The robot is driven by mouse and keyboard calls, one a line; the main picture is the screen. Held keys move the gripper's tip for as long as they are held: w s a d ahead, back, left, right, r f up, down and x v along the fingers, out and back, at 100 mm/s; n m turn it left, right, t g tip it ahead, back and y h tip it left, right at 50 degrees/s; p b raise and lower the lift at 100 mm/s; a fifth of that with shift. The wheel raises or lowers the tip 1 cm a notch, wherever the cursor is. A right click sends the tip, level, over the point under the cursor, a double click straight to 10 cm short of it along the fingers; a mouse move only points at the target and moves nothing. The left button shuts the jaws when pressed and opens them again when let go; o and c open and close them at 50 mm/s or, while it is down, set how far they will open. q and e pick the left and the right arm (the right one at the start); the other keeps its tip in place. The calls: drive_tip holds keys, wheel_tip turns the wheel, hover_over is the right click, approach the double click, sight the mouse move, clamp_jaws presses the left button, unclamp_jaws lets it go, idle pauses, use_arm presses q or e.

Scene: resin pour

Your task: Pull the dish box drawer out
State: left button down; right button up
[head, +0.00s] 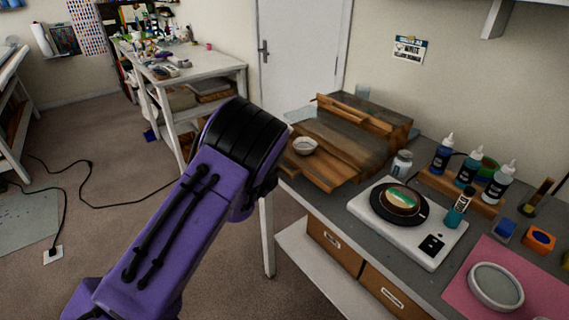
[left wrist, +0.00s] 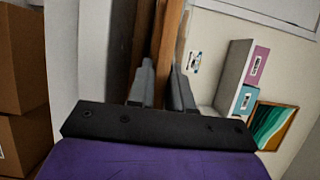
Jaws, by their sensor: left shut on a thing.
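The wooden dish box (head: 395,131) stands on the grey bench top in the head view. Its drawer (head: 332,177) sticks out toward the left, and a small white bowl (head: 305,146) shows at the drawer's left side. My left arm covers the space just left of the drawer and hides its gripper in the head view. In the left wrist view my left gripper (left wrist: 163,88) has its two fingers closed on an upright wooden edge (left wrist: 167,48), which looks like the drawer front. My right gripper is not in view.
Right of the box are a small jar (head: 401,164), a white scale (head: 437,250) with a black round dish, several bottles and a pink mat (head: 540,291). Labelled drawers (head: 335,244) sit below the bench. The floor at left is open, with a black cable.

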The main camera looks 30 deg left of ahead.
use_arm(q)
drive_tip(key=shift+s+a+f, duration=0.1)
drive_tip(key=shift+s+f, duration=0.05)
drive_tip(key=shift+s, duration=0.1)
drive_tip(key=c, duration=1.1)
unclamp_jaws()
drive_tip(key=shift+s, duration=0.1)
drive_tip(key=shift+a, duration=0.1)
